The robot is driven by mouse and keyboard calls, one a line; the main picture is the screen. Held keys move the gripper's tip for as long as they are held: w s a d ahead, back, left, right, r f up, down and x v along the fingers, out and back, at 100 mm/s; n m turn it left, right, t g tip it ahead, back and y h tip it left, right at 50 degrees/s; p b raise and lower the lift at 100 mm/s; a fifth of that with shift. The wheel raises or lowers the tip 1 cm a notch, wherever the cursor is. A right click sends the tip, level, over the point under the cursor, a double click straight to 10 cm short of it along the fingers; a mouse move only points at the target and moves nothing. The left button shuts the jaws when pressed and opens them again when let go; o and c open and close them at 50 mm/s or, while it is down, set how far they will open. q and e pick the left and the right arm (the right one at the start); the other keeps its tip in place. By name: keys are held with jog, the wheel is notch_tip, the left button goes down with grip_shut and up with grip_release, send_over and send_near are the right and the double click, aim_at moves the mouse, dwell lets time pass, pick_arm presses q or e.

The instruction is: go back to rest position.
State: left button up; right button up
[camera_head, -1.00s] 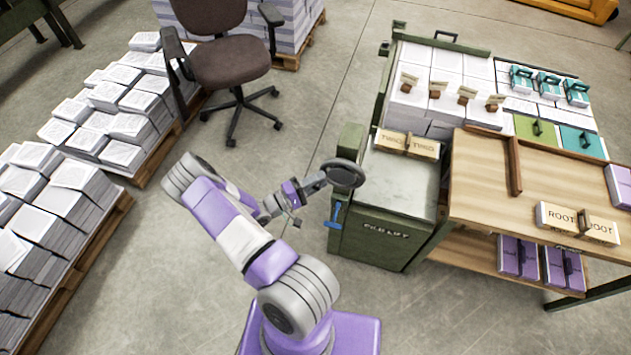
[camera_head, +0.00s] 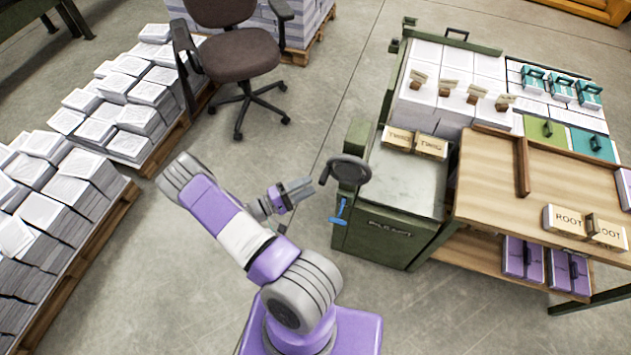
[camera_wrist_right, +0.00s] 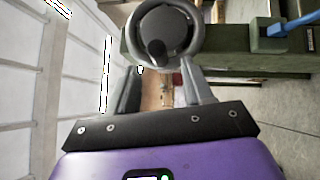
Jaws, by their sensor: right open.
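My right gripper (camera_head: 298,188) is in the middle of the head view, open and empty, in the air just left of the green machine (camera_head: 385,235). Its two grey fingers point toward the machine's dark round handwheel (camera_head: 345,171). In the right wrist view the open fingers (camera_wrist_right: 160,90) show with the handwheel (camera_wrist_right: 185,27) beyond them. A small gap shows between fingers and wheel in the head view. My left gripper is not in view.
A wooden table (camera_head: 480,190) with labelled blocks stands right of the machine. Pallets of paper stacks (camera_head: 65,180) lie at the left. An office chair (camera_head: 238,58) stands at the back. The floor (camera_head: 300,130) between is clear. A blue lever (camera_head: 340,211) sticks out below the wheel.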

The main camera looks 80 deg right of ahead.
jog(key=shift+w+a, duration=0.25)
dwell(0.4)
jog(key=w+a+f+n+t+y, duration=0.2)
jog(key=w+a+f+t, duration=0.3)
jog(key=w+f+t, duration=0.2)
jog(key=w+a+f+n+t+y, duration=0.1)
jog(key=w+a+f+n+t, duration=0.1)
jog(key=w+a+f+t, duration=0.35)
jog(key=w+a+t+y, duration=0.2)
jog(key=w+a+y, duration=0.1)
jog(key=a, duration=0.7)
jog(key=w+a+f+t+y, duration=0.1)
jog(key=w+a+t+y, duration=0.1)
jog(key=a+y, duration=0.4)
jog(key=w+a, duration=0.1)
jog(key=a, duration=0.3)
jog(key=shift+a+f+n+t, duration=0.2)
jog(key=shift+f+n+t, duration=0.1)
jog(key=shift+n+t, duration=0.1)
jog(key=s+a+r+y, duration=0.1)
jog(key=a, duration=0.2)
jog(key=s+a+r+n+g+y, duration=0.1)
jog(key=a, duration=0.3)
jog(key=s+a+r+y, duration=0.2)
jog(key=a, duration=0.1)
jog(key=shift+s+a+n+g, duration=0.1)
jog(key=shift+a+n+g, duration=0.15)
jog(key=shift+n+g, duration=0.1)
jog(key=shift+c, duration=0.3)
